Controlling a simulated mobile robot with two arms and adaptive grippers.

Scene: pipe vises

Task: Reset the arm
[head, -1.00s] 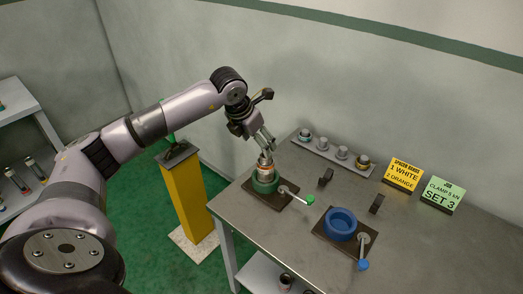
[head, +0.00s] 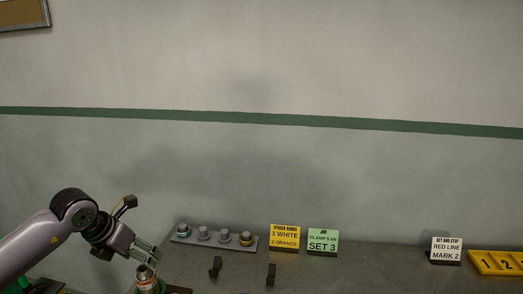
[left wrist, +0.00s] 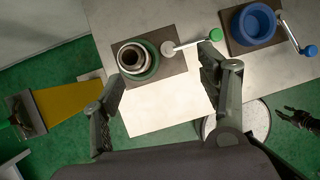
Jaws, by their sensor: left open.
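My left gripper (head: 150,256) is open and empty at the lower left of the head view, just above a pipe fitting (head: 147,277) with an orange band. In the left wrist view the open fingers (left wrist: 158,88) point toward the table, and the fitting (left wrist: 133,56) stands upright in the green vise (left wrist: 152,66), beyond and between the fingers. The green vise has a lever with a green knob (left wrist: 216,34). A blue vise (left wrist: 255,24) stands to its right, empty. A dark, finger-like shape (left wrist: 298,119) at the right edge may be my right gripper; its jaws are unclear.
A grey rack (head: 213,240) with several small fittings stands at the table's back. Signs read spacer bands (head: 285,237), clamp set 3 (head: 323,241) and red line mark 2 (head: 446,250). A yellow numbered block (head: 497,263) is at far right.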

